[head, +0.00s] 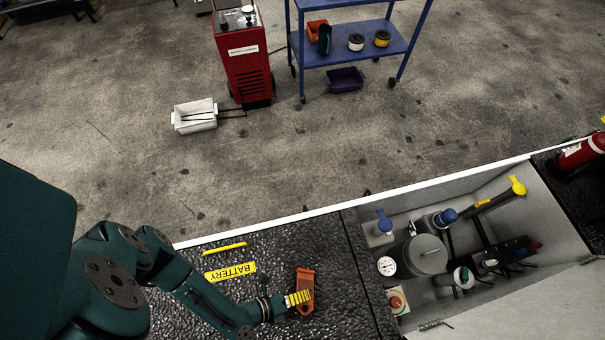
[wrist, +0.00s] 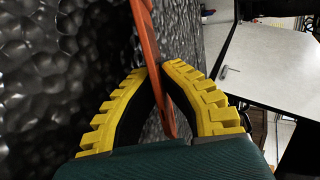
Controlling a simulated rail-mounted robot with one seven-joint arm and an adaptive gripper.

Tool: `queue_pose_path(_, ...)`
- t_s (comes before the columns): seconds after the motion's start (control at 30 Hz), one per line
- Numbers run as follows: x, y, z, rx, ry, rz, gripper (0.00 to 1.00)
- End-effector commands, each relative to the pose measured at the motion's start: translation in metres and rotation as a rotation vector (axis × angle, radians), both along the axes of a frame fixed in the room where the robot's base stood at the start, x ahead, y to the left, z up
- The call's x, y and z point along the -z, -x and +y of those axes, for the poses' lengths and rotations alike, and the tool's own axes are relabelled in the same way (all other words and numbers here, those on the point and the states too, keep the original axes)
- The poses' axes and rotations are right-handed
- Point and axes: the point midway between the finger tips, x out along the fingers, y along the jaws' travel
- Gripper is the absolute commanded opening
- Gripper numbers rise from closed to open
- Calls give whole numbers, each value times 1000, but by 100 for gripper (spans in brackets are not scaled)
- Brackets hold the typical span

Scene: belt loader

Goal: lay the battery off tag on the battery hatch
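The battery off tag is an orange piece (head: 306,277) at my gripper, over the black textured battery hatch (head: 320,240) in the head view. The hatch carries a yellow BATTERY label (head: 230,272). My gripper (head: 304,297) has yellow ribbed fingers. In the wrist view the orange tag (wrist: 147,35) shows as a narrow strip running between the fingertips (wrist: 156,72), which close in on both its sides. The black surface lies just behind. I cannot tell whether the tag touches the hatch.
A yellow bar (head: 225,248) lies on the hatch behind the label. Right of the hatch is an open grey compartment (head: 470,200) with valves, a gauge and a cylinder. A red charger (head: 243,70) and blue cart (head: 350,50) stand on the floor beyond.

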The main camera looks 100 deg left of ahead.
Motion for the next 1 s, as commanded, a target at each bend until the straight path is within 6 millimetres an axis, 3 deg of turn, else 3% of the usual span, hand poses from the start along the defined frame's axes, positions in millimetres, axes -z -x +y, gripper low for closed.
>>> queue_pose_path(0.2, -1, 0, 0, 0, 0, 0, 0)
queue_pose_path(0.3, -1, 0, 0, 0, 0, 0, 22)
queue_pose_path(0.33, -1, 0, 0, 0, 0, 0, 24)
queue_pose_path(0.67, -2, 2, -4, 6, 2, -4, 24)
queue_pose_path(1.0, -15, 25, -16, 10, 5, -1, 24)
